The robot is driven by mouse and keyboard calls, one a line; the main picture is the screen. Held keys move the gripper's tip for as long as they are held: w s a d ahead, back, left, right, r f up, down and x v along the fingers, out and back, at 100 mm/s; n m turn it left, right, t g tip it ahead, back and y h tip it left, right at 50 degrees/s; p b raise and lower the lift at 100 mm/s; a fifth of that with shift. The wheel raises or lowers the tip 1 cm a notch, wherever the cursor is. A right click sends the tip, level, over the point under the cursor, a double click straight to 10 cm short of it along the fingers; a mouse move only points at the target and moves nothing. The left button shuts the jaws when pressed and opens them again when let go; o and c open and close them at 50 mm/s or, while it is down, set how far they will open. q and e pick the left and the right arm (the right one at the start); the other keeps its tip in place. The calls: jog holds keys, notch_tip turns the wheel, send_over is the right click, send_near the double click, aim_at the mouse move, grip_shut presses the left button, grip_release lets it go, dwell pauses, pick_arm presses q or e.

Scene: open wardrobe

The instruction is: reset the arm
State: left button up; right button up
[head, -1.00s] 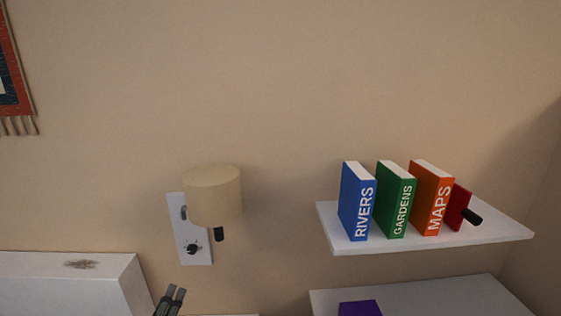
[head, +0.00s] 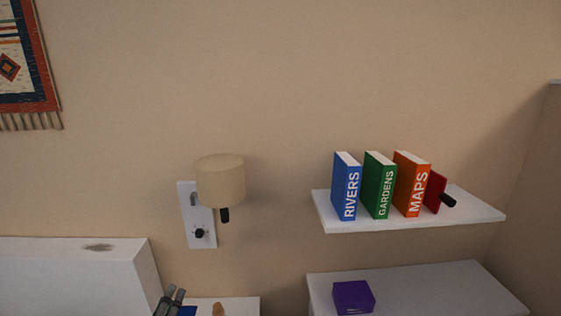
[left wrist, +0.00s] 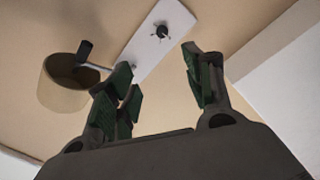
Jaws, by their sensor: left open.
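My left gripper (head: 172,297) shows at the bottom of the head view, in front of the white surfaces at lower left. In the left wrist view its two green-padded fingers (left wrist: 160,88) stand apart with nothing between them. Beyond the fingers in that view are the wall lamp's shade (left wrist: 66,84) and its white back plate (left wrist: 152,45) with a dark knob. The gripper is apart from the lamp, which hangs on the wall above it in the head view (head: 220,181). My right gripper is in neither view.
A white shelf (head: 330,224) at right holds blue, green and orange books and a red item with a dark end. Below it, a purple box (head: 353,297) sits on a white top (head: 440,290). A large white block (head: 70,275) stands at lower left. A patterned hanging (head: 28,80) is at upper left.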

pick_arm(q)
jog(key=s+d+f+m+g+h, duration=0.2)
jog(key=s+d+f+m+g, duration=0.15)
jog(key=d+m, duration=0.2)
jog(key=s+d+f+m+g+h, duration=0.2)
jog(key=s+d+f+m+g, duration=0.15)
jog(key=d, duration=0.25)
jog(key=s+a+f+m+g+y, duration=0.25)
jog(key=s+m+g, duration=0.4)
jog(key=s, duration=0.75)
jog(key=s+f+n+g, duration=0.2)
jog(key=s+f+g, duration=0.1)
jog(key=f, duration=3.1)
jog(key=s+a+f, duration=0.2)
jog(key=s+f, duration=0.7)
jog(key=s, duration=0.2)
jog(key=s+a+f+g, duration=0.1)
jog(key=s+a+f, duration=0.1)
jog(key=s+f, duration=0.7)
jog(key=shift+s+f+m+y, duration=0.35)
jog(key=shift+s+y, duration=0.1)
jog(key=shift+s, duration=0.7)
